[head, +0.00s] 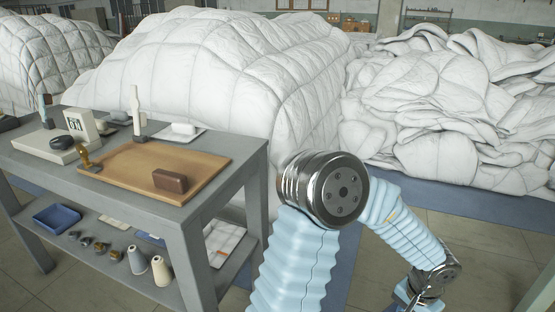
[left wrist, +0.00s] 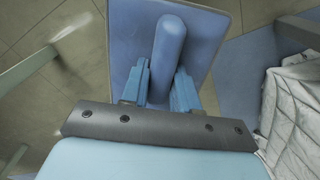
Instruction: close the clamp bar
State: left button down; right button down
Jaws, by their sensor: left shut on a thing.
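In the left wrist view, a blue panel (left wrist: 215,22) carries a raised, rounded blue bar (left wrist: 168,45), which seems to be the clamp bar. My left gripper (left wrist: 162,72) has one blue finger on each side of this bar and is shut on it. In the head view, my blue-sleeved left arm bends over to the right. Its metal wrist shows at the bottom edge, and the fingers and bar cannot be made out there. My right gripper is not in view.
A grey table (head: 225,182) on the left holds a wooden board (head: 130,170), a brown block (head: 170,181) and small tools. A white quilted heap (head: 220,75) stands behind it. Crumpled duvets (head: 440,105) lie at the right on a blue mat (head: 480,213). Tiled floor is free in front.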

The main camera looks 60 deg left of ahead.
aim_at(140, 118)
jog(key=k+j+z, duration=0.15)
jog(key=z, duration=0.2)
jog(key=k+z, duration=0.55)
jog(key=z, duration=0.15)
jog(key=k+j+u, duration=0.15)
jog(key=k, duration=0.3)
jog(key=k+j+u, duration=0.15)
jog(key=k, duration=0.3)
